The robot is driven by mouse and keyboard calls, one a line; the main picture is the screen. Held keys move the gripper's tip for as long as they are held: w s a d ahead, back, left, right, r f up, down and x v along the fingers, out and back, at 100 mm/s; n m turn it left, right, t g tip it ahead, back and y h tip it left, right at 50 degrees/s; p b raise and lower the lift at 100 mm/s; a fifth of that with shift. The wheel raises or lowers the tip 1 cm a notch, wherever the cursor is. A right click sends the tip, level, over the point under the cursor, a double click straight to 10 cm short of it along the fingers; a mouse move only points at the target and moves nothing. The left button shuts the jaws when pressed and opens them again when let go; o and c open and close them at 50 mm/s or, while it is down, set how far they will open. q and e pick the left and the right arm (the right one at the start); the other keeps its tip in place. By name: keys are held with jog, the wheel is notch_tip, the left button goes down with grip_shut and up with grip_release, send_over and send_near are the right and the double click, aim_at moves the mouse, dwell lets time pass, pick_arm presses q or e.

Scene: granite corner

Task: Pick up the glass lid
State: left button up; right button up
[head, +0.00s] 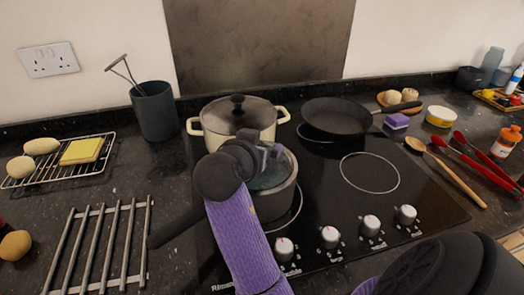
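A glass lid (284,168) appears to sit on a small grey saucepan (272,205) at the front left of the hob. My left gripper (270,160) is over the lid and hides its middle, including any knob. I cannot tell whether the fingers touch the lid or are closed on it. Behind it, a cream pot (240,132) carries a see-through dark lid (222,116) with a black knob. My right arm shows only at the bottom right; its gripper is out of view.
A black frying pan (335,117) stands at the back right of the hob. The front right ring (370,173) is bare. A metal trivet (103,240) lies left, near the saucepan's handle. A wooden spoon (450,174) and red utensils (483,166) lie right.

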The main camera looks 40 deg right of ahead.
jog(key=shift+d+f, duration=0.15)
jog(key=shift+d, duration=0.1)
jog(key=shift+s+a+r, duration=0.15)
jog(key=shift+a+r, duration=0.1)
jog(key=shift+a, duration=0.15)
jog(key=shift+d, duration=0.1)
jog(key=c, duration=0.5)
grip_shut()
